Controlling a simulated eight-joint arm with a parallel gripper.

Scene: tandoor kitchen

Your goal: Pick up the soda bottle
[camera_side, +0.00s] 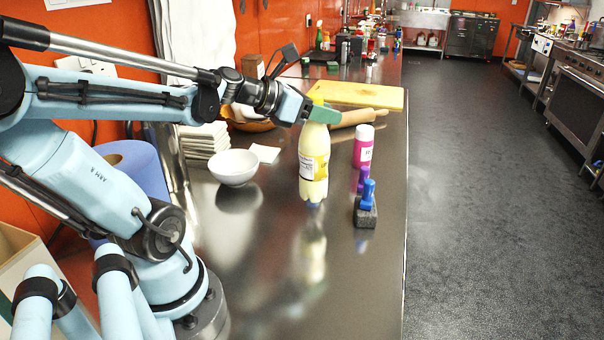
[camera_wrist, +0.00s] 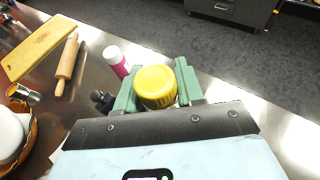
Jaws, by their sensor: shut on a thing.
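The soda bottle (camera_side: 313,166) is pale yellow with a label and stands upright above the steel counter in the side view. Its base seems at or just above the counter; I cannot tell if it touches. My gripper (camera_side: 318,112) is shut on the bottle near its top, with green fingers at its neck. In the wrist view the yellow cap (camera_wrist: 156,86) sits between the two green fingers of my gripper (camera_wrist: 157,92). The bottle's body is hidden below the cap there.
A pink bottle (camera_side: 363,146) and a blue-handled block (camera_side: 366,205) stand close to the right, by the counter edge. A white bowl (camera_side: 233,167) is to the left. A rolling pin (camera_side: 357,118) and cutting board (camera_side: 357,94) lie behind. The counter's front (camera_side: 280,290) is clear.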

